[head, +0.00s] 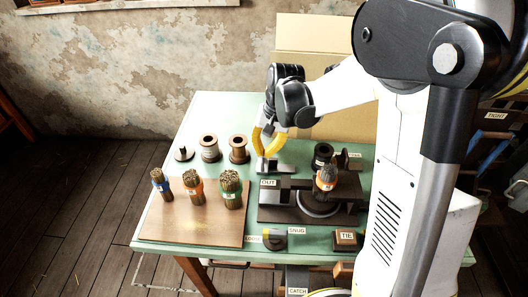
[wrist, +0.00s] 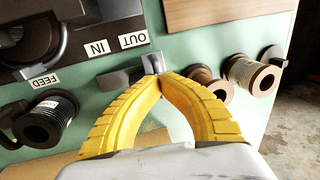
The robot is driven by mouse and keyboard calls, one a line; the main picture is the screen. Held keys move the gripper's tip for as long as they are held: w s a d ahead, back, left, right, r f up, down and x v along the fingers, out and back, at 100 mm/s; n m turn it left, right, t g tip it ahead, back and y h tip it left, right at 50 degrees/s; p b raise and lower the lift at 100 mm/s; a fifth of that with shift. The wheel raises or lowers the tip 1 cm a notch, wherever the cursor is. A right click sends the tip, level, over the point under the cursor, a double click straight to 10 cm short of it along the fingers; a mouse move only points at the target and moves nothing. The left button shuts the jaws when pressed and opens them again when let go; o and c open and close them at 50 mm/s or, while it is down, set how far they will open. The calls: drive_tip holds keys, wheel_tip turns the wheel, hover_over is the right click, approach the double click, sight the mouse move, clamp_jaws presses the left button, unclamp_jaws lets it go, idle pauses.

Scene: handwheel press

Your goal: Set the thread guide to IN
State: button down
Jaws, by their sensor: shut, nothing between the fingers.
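The thread guide (wrist: 152,62) looks like a small grey metal tab at the end of a dark grey bar, beside the press base. In the wrist view its tab stands nearest the OUT label (wrist: 133,39), with the IN label (wrist: 97,48) farther left. In the head view the guide (head: 274,168) lies just behind the OUT label (head: 267,183); IN cannot be read there. My gripper (wrist: 162,80) has its yellow fingers together and empty, with the tips right at the tab. Whether they touch it I cannot tell. In the head view my gripper (head: 264,154) points down over the guide.
The press (head: 318,200) with an orange-banded brush bundle stands in front of the guide. Several spools (head: 209,148) stand left of my gripper. Banded bundles stand on a wooden board (head: 195,228). A tan panel rises behind.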

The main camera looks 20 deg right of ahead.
drive_tip(key=shift+f, duration=0.1)
drive_tip(key=s+d, duration=0.1)
drive_tip(key=d, duration=0.1)
drive_tip(key=s+d, duration=0.1)
drive_tip(key=d, duration=0.2)
drive_tip(key=s+d, duration=0.1)
drive_tip(key=d, duration=0.1)
drive_tip(key=shift+s+d, duration=0.1)
drive_tip(key=shift+d, duration=0.2)
drive_tip(key=c, duration=1.5)
unclamp_jaws()
drive_tip(key=shift+d, duration=0.1)
wheel_tip(320, 180, up, 12)
drive_tip(key=d, duration=0.2)
drive_tip(key=shift+s, duration=0.45)
drive_tip(key=shift+f, duration=0.1)
